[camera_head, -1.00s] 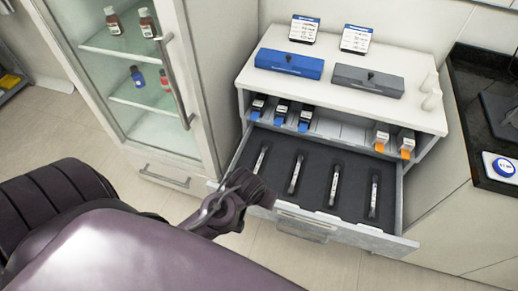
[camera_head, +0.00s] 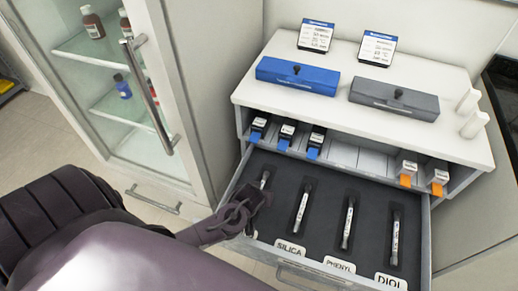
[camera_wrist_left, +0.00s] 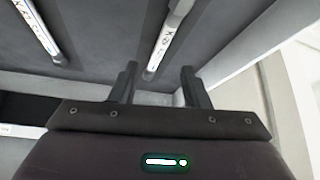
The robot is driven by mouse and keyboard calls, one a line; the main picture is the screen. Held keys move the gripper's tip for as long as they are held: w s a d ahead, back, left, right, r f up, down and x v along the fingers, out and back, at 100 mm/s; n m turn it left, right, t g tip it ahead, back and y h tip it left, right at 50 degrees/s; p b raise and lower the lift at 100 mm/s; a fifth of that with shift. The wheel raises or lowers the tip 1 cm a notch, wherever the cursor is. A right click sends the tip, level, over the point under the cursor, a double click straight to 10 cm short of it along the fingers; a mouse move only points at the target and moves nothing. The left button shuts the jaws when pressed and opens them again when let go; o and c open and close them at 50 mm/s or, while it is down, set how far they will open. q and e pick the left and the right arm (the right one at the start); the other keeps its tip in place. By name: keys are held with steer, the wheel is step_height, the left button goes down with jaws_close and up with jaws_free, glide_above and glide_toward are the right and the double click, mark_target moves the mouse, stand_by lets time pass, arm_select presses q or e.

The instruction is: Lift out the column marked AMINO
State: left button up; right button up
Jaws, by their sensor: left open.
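The open drawer (camera_head: 428,240) holds a row of slim pale columns in dark slots. Front labels read SILICA (camera_head: 290,250), PHENYL (camera_head: 340,265) and DIOL (camera_head: 390,281), by the second column (camera_head: 302,208), third column (camera_head: 348,222) and rightmost column (camera_head: 396,235). The leftmost column (camera_head: 265,178) is partly hidden by my left gripper (camera_head: 262,192), as is any label there; I cannot read AMINO. In the left wrist view my left gripper (camera_wrist_left: 160,76) is open and empty, the leftmost column (camera_wrist_left: 168,38) lying ahead between its fingers. Another column (camera_wrist_left: 38,30) lies further left.
Above the drawer, a shelf holds blue-ended boxes (camera_head: 287,136) and orange-ended boxes (camera_head: 406,174). A blue case (camera_head: 297,78) and a grey case (camera_head: 394,98) sit on the white top. A glass-door cabinet (camera_head: 150,100) stands close on the left.

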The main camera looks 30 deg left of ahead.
arm_select(q)
steer(key=x, duration=0.6)
steer(key=shift+s, duration=0.1)
steer(key=shift+d, duration=0.1)
steer(key=shift+c, duration=0.4)
jaws_close()
